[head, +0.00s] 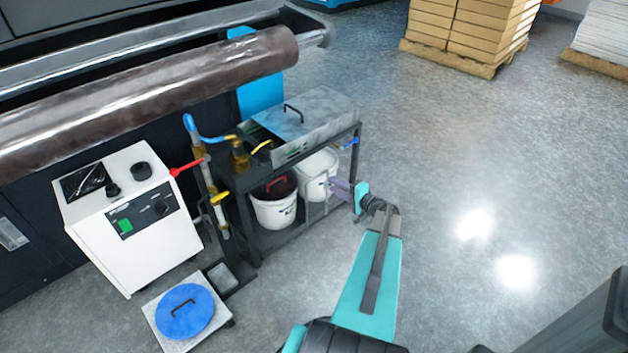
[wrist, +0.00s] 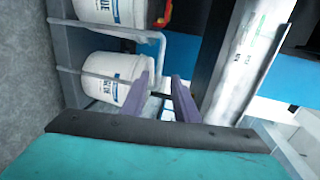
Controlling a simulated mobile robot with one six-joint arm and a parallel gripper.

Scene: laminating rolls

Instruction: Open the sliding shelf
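The sliding shelf (head: 280,236) is the low level of a dark metal rack, with white buckets on it. In the wrist view its pale grey rail or handle (wrist: 107,31) runs past the buckets and bends down near my fingers. My gripper (head: 341,186) is at the rack's right front, beside the right bucket. In the wrist view my gripper (wrist: 162,92) has its two purple fingers apart, with a gap between them. The bent end of the rail lies just beyond the fingertips; I cannot tell whether they touch it.
White buckets (head: 273,207) (wrist: 112,78) sit on the shelf. A metal tray with a lid (head: 308,112) tops the rack (head: 345,138). A white control box (head: 130,225) and a blue lid (head: 185,318) stand left. Open floor (head: 450,180) lies right.

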